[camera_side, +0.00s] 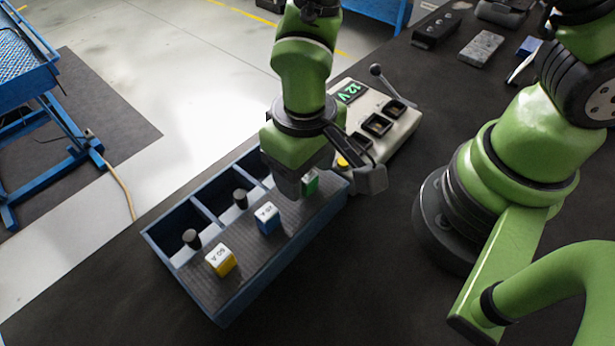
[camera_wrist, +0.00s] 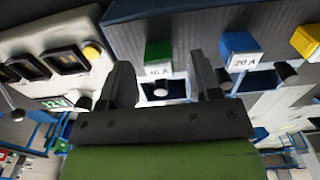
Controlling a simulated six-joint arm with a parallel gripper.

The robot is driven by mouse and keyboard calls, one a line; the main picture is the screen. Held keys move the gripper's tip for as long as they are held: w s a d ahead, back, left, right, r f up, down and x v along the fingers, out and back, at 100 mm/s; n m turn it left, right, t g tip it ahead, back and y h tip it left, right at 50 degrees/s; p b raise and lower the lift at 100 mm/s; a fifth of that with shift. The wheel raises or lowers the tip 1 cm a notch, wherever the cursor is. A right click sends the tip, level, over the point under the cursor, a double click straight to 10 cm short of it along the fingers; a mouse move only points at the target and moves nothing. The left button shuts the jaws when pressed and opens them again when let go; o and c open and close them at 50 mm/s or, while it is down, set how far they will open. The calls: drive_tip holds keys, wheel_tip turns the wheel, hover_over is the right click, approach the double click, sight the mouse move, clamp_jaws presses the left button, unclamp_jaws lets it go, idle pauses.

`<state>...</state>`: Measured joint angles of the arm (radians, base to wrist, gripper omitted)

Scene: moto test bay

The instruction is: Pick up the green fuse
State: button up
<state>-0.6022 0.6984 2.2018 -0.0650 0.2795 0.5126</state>
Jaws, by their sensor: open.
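The green fuse (camera_side: 311,183) sits in the top strip of a blue tray (camera_side: 230,310), at the end nearest the 12 V box. In the side view my gripper (camera_side: 296,188) hides part of it. In the wrist view the green fuse (camera_wrist: 158,52) with a white label stands upright in the gap between the fingertips of my gripper (camera_wrist: 161,64). My gripper is open and the fingers look apart from the fuse, one on each side. I cannot tell the exact height of the fingertips above the tray.
A blue fuse (camera_side: 267,217) and a yellow fuse (camera_side: 220,260) stand in the same tray. Dark posts (camera_side: 240,198) stand by its open compartments. A pale 12 V box (camera_side: 401,133) with a lever and yellow button is close beside my gripper. The dark table front is clear.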

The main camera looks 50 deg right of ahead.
drive_tip(key=shift+f, duration=0.2)
drive_tip(key=c, duration=1)
drive_tip(key=shift+r, duration=0.15)
